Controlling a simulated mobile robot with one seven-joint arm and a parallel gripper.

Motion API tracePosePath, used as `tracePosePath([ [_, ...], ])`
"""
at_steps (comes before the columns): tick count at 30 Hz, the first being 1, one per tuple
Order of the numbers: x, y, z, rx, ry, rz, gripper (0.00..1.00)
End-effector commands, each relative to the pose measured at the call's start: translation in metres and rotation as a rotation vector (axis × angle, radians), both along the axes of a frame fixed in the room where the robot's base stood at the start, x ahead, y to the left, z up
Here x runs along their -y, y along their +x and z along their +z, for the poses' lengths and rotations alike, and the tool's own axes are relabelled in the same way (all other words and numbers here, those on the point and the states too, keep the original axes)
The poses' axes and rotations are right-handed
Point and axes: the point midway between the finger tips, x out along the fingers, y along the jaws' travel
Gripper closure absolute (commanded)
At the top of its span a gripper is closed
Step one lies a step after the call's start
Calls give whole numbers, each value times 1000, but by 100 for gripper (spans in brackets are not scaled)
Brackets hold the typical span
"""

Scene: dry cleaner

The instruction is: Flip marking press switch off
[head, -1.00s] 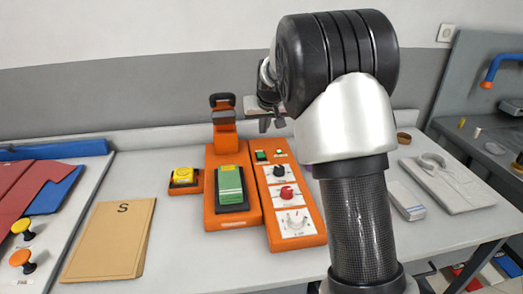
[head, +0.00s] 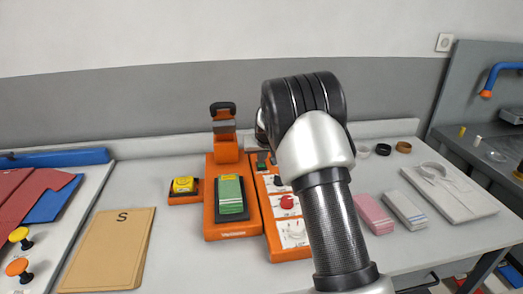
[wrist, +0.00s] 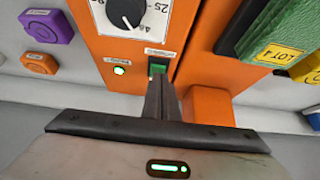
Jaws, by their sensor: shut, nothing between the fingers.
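The orange marking press (head: 210,215) stands on the table with a green pad on its bed. Its control panel (head: 270,187), to the right, is partly hidden behind my arm. In the wrist view a green rocker switch (wrist: 158,65) sits on the orange panel (wrist: 97,42), beside a small lit indicator (wrist: 119,70) and a black dial (wrist: 125,12). My gripper (wrist: 160,82) is shut and empty, its tips at the switch's lower edge in the picture. I cannot tell whether they touch. In the head view my arm hides the gripper.
A yellow-topped orange block (head: 184,189) stands left of the press, and a tan board (head: 110,248) marked S lies farther left. Pink (head: 373,214) and white (head: 405,211) stacks lie right of my arm.

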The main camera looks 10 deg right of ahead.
Motion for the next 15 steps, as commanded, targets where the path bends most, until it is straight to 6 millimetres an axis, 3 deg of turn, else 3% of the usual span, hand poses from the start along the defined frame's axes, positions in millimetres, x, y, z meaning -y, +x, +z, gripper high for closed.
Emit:
tracePosePath([
  [15,0,-2,-9,4,1,-1,100],
])
